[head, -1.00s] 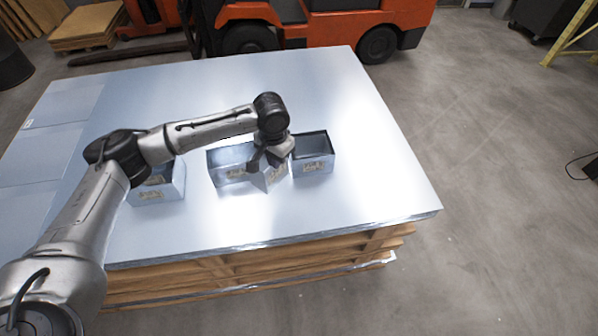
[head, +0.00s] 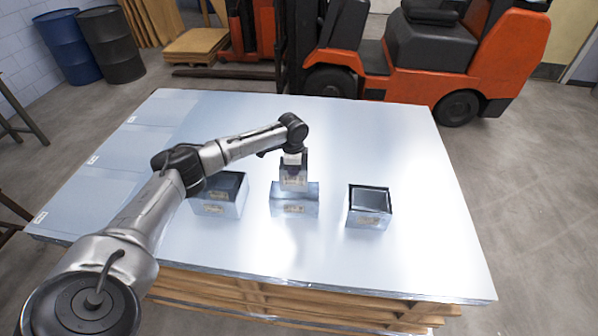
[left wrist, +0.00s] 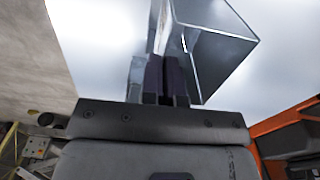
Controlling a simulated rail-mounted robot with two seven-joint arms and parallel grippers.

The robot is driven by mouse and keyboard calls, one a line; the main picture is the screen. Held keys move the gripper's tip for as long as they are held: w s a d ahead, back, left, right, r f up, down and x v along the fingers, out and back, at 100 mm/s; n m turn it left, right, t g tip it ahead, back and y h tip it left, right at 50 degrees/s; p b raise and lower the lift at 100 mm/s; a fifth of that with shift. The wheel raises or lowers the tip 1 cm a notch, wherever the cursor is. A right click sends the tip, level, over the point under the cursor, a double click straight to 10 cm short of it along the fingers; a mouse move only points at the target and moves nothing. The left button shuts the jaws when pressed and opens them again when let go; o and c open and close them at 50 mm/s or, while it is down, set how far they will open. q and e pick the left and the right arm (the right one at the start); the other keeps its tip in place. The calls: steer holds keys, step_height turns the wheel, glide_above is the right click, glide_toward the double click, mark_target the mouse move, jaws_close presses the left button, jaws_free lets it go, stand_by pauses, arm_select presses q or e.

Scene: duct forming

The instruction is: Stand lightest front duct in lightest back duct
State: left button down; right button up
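My left gripper (head: 294,150) points down above the table and is shut on the wall of a small metal duct (head: 293,174). That duct is upright, with a label on its front. In the left wrist view the fingers (left wrist: 166,80) pinch a sheet wall beside an open duct (left wrist: 212,58). The held duct's lower end overlaps the top of the middle duct (head: 295,209); I cannot tell whether it is inside it or above it. A left duct (head: 216,209) and a right duct (head: 367,219) stand on either side, open-topped. The labels are too small to read. My right gripper is not in view.
The ducts stand on a sheet-metal stack (head: 420,265) on wooden pallets. Its front and right surfaces are clear. An orange forklift (head: 400,60) stands behind, and blue and black drums (head: 112,45) stand at the back left.

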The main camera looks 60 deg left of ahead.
mark_target(294, 187)
arm_select(q)
steer(key=shift+f+b, duration=1.45)
steer(key=shift+b, duration=0.1)
step_height(294, 187, down, 2)
steer(key=shift+f, duration=0.2)
steer(key=shift+f+b, duration=0.65)
steer(key=shift+f, duration=1.4)
steer(key=c, duration=1.8)
jaws_free()
steer(key=o, duration=0.5)
